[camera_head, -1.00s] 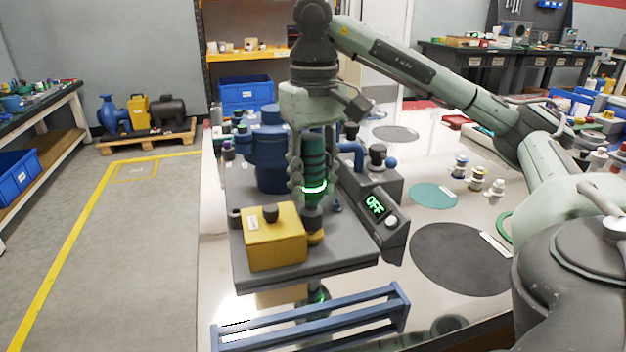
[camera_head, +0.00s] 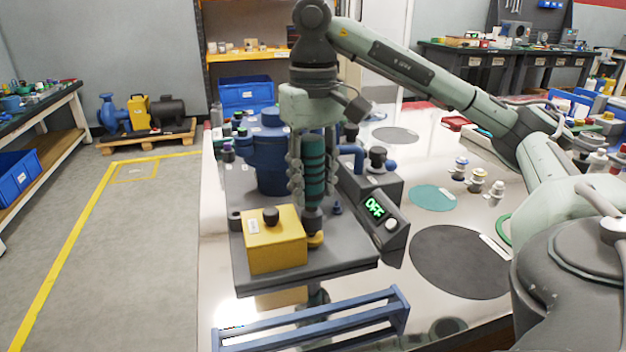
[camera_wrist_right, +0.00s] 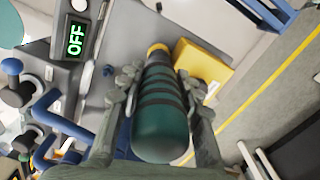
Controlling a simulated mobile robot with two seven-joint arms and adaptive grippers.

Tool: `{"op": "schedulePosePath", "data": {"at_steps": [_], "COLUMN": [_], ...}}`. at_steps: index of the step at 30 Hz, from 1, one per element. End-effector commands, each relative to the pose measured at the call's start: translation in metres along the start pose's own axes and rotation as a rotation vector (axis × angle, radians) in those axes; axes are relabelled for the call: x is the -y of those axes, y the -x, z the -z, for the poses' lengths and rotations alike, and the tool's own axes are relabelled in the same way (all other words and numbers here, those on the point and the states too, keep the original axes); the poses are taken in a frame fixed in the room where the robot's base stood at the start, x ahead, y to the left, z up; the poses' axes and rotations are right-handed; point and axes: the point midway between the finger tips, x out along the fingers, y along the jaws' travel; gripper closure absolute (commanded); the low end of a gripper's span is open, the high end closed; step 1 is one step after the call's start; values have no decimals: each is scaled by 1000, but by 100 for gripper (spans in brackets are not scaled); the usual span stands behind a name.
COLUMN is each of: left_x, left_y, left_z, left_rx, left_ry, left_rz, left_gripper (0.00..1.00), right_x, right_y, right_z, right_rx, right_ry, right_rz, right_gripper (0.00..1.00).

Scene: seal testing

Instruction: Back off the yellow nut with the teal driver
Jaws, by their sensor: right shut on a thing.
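My right gripper (camera_head: 313,178) is shut on the teal driver (camera_head: 315,160), which has dark bands and stands upright. The driver (camera_wrist_right: 161,112) also shows between the fingers in the right wrist view. Its dark lower end sits at the yellow nut (camera_head: 316,239), beside the yellow block (camera_head: 274,240); the nut (camera_wrist_right: 158,48) also shows at the driver's far end in the right wrist view. Whether the tip is fully seated on the nut is hidden. No light shows on the driver. My left gripper is not in view.
A display box reading OFF (camera_head: 376,207) stands just right of the driver on the grey base plate (camera_head: 340,262). A blue pump body (camera_head: 268,150) stands behind. A blue rack (camera_head: 315,322) lies in front. Dark (camera_head: 458,262) and teal (camera_head: 432,197) round mats lie at right.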

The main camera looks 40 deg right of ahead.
Motion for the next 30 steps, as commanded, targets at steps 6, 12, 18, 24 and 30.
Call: {"op": "schedulePosePath", "data": {"at_steps": [6, 12, 18, 24, 30], "left_x": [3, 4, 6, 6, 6], "left_y": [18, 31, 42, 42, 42], "left_z": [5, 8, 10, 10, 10], "left_rx": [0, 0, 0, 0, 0], "left_ry": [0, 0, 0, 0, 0], "left_rz": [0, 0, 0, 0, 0], "left_gripper": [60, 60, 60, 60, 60], "right_x": [0, 0, 0, 0, 0], "right_y": [21, 34, 47, 48, 48], "right_z": [0, 1, 1, 1, 1], "right_rx": [-5, -6, -7, -7, -7], "right_ry": [-1, -1, -2, -2, -2], "right_rz": [2, 2, 2, 2, 2], "right_gripper": [100, 100, 100, 100, 100]}}
